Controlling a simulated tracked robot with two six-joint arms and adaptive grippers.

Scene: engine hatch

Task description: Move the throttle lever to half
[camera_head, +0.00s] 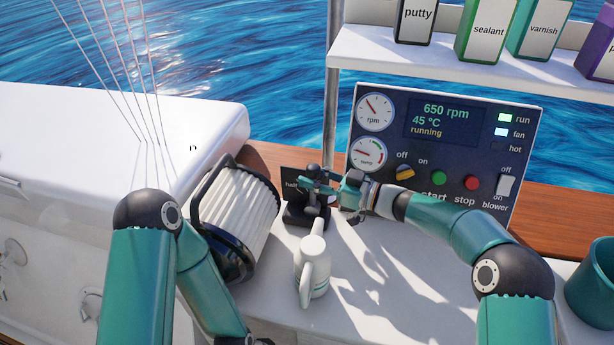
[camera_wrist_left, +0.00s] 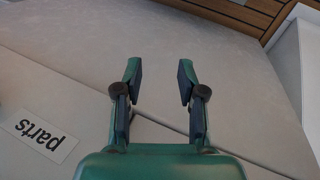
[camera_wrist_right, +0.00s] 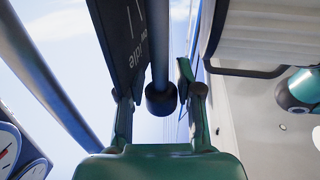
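The throttle lever (camera_head: 313,171) is a dark lever on a black base (camera_head: 305,216), beside a black plate (camera_head: 292,184) lettered "half". My right gripper (camera_head: 318,185) is at the lever and partly covers it. In the right wrist view the lever's grey rod and dark knob (camera_wrist_right: 161,98) stand between the fingers of my right gripper (camera_wrist_right: 156,80), with a gap to the right finger. The plate (camera_wrist_right: 122,40) hides part of the left finger. The lever's exact setting is hard to tell. My left gripper (camera_wrist_left: 158,82) is open and empty above a pale surface.
A ribbed white filter (camera_head: 238,215) with a dark frame is to the left. The gauge panel (camera_head: 440,140) is behind, reading 650 rpm and "running". A "parts" label (camera_wrist_left: 40,133) lies below my left gripper.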

